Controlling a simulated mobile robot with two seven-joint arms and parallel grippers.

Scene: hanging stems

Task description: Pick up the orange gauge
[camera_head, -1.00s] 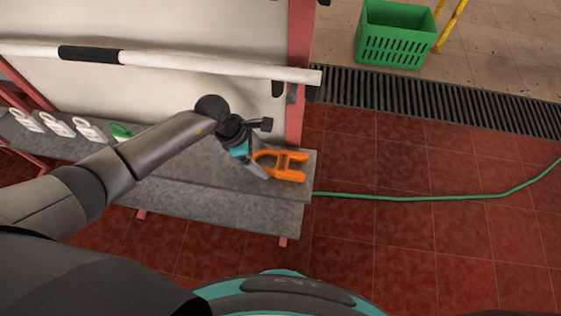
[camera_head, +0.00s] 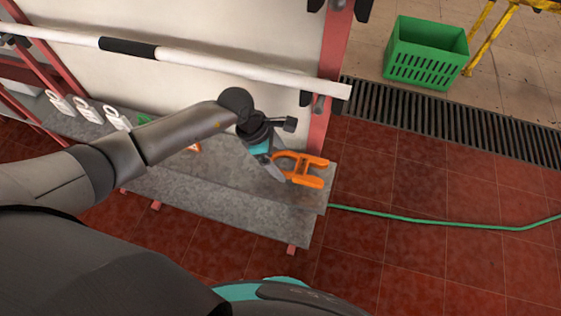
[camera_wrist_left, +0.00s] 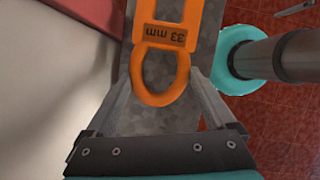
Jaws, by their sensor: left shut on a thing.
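The orange gauge (camera_head: 312,180) is a flat forked piece with a ring-shaped end, over the right end of the grey shelf (camera_head: 225,208). My left gripper (camera_head: 278,167) is shut on its ring end. In the left wrist view the gauge (camera_wrist_left: 178,12) shows its "33 mm" label, and its ring lies between the two fingers of my left gripper (camera_wrist_left: 168,80). I cannot tell whether the gauge still touches the shelf. My right gripper is not in view.
Several white gauges (camera_head: 88,110) stand at the shelf's left part, partly behind my arm. A white rail with a black band (camera_head: 235,68) runs above the shelf. A red post (camera_head: 329,75) rises beside the shelf's right end. A green hose (camera_head: 430,220) and a green crate (camera_head: 425,58) are to the right.

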